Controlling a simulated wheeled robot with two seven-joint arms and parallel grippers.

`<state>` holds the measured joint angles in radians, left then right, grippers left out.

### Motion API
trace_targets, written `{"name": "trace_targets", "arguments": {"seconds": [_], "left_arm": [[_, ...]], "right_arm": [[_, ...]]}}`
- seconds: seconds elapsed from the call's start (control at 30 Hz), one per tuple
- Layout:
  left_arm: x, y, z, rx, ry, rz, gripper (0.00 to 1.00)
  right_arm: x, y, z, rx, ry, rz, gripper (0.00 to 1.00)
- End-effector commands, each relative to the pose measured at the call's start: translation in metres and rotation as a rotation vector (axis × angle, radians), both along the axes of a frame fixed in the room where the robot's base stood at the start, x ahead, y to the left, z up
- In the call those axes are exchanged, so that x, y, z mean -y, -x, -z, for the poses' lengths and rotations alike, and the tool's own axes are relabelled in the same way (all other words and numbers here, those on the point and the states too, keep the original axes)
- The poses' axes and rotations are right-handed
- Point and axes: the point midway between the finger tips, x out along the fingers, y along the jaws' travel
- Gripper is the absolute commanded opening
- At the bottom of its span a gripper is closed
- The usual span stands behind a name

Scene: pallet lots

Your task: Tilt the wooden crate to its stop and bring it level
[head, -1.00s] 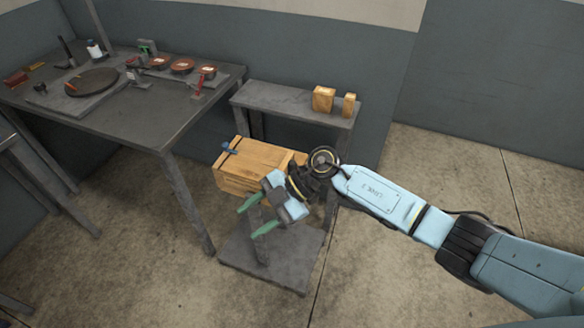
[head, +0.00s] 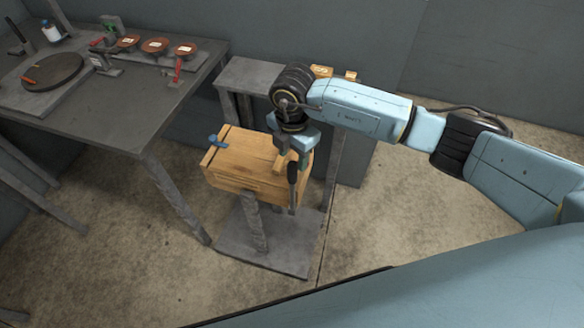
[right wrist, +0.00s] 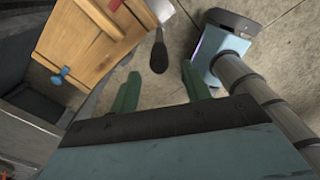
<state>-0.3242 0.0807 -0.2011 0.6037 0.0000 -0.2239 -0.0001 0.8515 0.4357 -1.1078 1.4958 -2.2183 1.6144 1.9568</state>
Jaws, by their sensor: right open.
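The wooden crate (head: 240,160) sits on a grey post stand in the head view, with a blue knob (head: 214,141) at its left end. It looks about level, though the angle makes this hard to judge. A lever with a dark grip (head: 292,178) hangs at its right end. My right gripper (head: 291,163) points down at that end, its fingers partly hidden by the wrist. In the right wrist view the green fingers (right wrist: 160,73) are apart and empty. The crate (right wrist: 85,40) and the dark grip (right wrist: 159,56) lie beyond them. My left gripper is out of view.
The stand's base plate (head: 270,245) is on the floor. A grey shelf (head: 247,77) with small wooden blocks (head: 321,71) stands behind the crate, partly hidden by my arm. A dark table (head: 120,115) with a round plate and several reddish discs is at left.

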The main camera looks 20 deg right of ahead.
Motion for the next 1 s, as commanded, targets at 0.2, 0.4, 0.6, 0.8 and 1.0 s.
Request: {"name": "trace_targets", "arguments": {"seconds": [0.2, 0.4, 0.6, 0.8, 1.0], "left_arm": [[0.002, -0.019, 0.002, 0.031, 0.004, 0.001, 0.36], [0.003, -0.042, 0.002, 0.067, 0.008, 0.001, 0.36], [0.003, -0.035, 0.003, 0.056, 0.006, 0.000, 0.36], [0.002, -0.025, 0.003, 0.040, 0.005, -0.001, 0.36], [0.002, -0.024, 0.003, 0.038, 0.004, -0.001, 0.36]], "right_arm": [[0.000, 0.001, 0.044, -0.002, 0.000, 0.000, 0.47], [-0.001, 0.000, 0.065, -0.001, -0.002, -0.001, 0.47], [0.000, 0.000, 0.070, 0.000, -0.001, -0.001, 0.47], [-0.001, 0.000, 0.070, 0.000, -0.001, -0.002, 0.43], [-0.001, 0.000, 0.070, 0.000, -0.001, -0.002, 0.17]]}}
